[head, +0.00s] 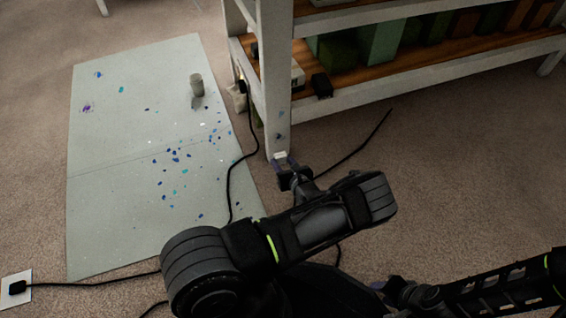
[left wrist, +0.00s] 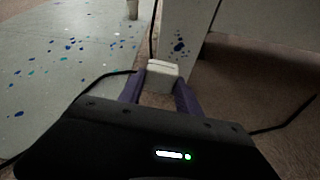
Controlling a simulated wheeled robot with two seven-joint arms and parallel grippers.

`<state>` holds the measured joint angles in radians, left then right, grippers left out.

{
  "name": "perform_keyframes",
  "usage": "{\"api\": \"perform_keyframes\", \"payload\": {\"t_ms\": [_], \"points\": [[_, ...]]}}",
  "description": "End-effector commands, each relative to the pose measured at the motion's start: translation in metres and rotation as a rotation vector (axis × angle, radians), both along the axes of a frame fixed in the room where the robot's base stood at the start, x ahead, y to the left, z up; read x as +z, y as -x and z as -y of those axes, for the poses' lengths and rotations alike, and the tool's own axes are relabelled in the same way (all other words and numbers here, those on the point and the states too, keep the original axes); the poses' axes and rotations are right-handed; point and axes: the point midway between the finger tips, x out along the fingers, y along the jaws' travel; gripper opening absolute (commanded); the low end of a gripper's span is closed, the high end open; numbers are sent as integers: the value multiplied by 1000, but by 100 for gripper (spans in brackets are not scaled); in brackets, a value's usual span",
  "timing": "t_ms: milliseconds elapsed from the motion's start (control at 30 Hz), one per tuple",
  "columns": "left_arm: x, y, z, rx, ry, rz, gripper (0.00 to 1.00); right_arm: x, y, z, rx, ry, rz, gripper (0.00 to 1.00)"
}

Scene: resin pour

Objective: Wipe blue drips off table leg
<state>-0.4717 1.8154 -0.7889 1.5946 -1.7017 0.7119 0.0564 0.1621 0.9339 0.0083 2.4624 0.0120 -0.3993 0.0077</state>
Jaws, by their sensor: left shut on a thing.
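The white table leg (head: 277,70) stands on the carpet, with small blue drips (head: 280,136) low on its face. In the left wrist view the drips (left wrist: 179,44) are a cluster of dark blue spots on the leg (left wrist: 187,25). My left gripper (head: 284,163) is at the foot of the leg. Its purple fingers are shut on a small white block (left wrist: 160,75), which is just below and left of the drips. I cannot tell whether the block touches the leg. My right gripper (head: 380,287) is low at the right, mostly hidden; its jaws cannot be made out.
A pale sheet (head: 100,200) with blue and teal splatters lies on the left, with a grey cup (head: 196,84) on it. The wooden lower shelf (head: 430,70) holds several boxes.

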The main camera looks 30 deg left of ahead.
Motion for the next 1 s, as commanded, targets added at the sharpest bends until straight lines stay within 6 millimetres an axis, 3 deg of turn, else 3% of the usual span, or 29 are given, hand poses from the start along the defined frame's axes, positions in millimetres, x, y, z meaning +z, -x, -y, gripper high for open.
{"api": "perform_keyframes", "payload": {"t_ms": [700, 1000], "points": [[-1, -32, -46, 2, 1, 2, 8, -22, -4, 1, -3, -4, 3, 36], [0, -34, -49, 0, 0, 1, 8, -22, -4, 1, -3, -5, 2, 36]]}}
